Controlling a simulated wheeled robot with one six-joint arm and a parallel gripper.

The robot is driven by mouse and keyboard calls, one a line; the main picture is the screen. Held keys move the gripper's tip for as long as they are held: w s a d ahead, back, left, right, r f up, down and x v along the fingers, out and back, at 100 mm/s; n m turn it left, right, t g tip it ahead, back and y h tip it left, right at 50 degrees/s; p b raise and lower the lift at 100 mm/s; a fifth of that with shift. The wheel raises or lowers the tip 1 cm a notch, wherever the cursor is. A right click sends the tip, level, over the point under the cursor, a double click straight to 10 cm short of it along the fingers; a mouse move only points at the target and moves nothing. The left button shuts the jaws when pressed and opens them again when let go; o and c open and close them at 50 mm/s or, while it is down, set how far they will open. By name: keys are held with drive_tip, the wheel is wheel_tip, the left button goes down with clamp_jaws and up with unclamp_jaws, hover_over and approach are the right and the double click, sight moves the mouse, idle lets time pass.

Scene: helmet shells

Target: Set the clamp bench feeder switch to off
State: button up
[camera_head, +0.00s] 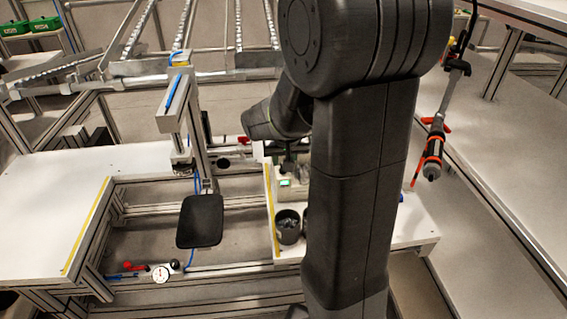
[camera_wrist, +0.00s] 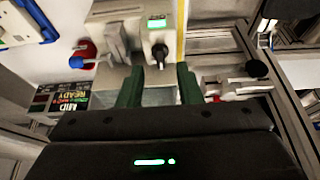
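In the wrist view, a light grey switch box with a small lit green display (camera_wrist: 156,23) carries a dark rotary knob (camera_wrist: 160,50). This looks like the feeder switch; its setting is too small to read. My gripper (camera_wrist: 158,73) has two green fingers, spread apart with nothing held between them. The knob lies just beyond the fingertips, roughly centred in the gap; I cannot tell whether they touch.
A dark cup (camera_head: 288,227) of small parts stands on the white bench below the display. A black pad (camera_head: 200,221) and an upright clamp post (camera_head: 173,103) are to the left. A red-and-blue knob (camera_wrist: 85,53) and a label panel (camera_wrist: 68,97) lie left of my fingers.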

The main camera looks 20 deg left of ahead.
drive_tip(key=shift+x, duration=1.6)
drive_tip(key=shift+c, duration=0.4)
clamp_jaws()
